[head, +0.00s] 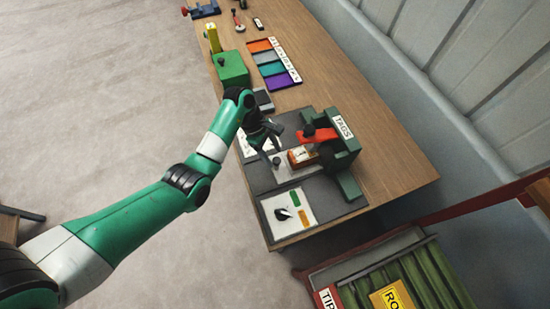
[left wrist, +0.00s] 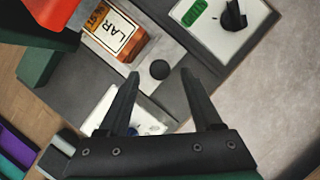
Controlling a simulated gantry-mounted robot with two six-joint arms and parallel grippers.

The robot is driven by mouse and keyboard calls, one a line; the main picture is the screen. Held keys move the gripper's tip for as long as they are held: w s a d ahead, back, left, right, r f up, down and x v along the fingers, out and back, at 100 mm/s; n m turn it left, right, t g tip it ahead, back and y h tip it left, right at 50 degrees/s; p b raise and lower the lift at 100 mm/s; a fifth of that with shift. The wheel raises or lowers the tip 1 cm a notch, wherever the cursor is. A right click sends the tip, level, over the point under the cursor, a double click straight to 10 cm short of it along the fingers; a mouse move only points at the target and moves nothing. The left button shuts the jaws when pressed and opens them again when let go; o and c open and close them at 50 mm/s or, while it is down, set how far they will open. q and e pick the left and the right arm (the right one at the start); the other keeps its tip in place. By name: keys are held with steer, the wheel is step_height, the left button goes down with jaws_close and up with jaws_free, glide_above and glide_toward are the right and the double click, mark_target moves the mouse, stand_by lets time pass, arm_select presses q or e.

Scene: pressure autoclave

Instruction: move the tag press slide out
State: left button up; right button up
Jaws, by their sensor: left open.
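The tag press (head: 346,150) is a green frame marked TAGS with a red lever (head: 318,134), on a dark grey base at the table's near end. Its light grey slide (head: 283,170) carries an orange and white bottle-like piece (head: 300,155), which also shows in the left wrist view with its label (left wrist: 112,35). A dark round knob (left wrist: 159,69) stands on the slide. My left gripper (head: 268,137) is open over the slide's outer end. In the left wrist view the knob appears between its fingertips (left wrist: 161,76); contact cannot be told. My right gripper is not in view.
A panel with a black dial and green and orange marks (head: 287,212) lies beside the press. A green box (head: 230,68) and several coloured strips (head: 273,62) lie farther along the table. A bin (head: 400,275) stands below the table end.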

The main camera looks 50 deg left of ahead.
arm_select(q)
steer(key=shift+x, duration=1.2)
jaws_close()
stand_by(0.5)
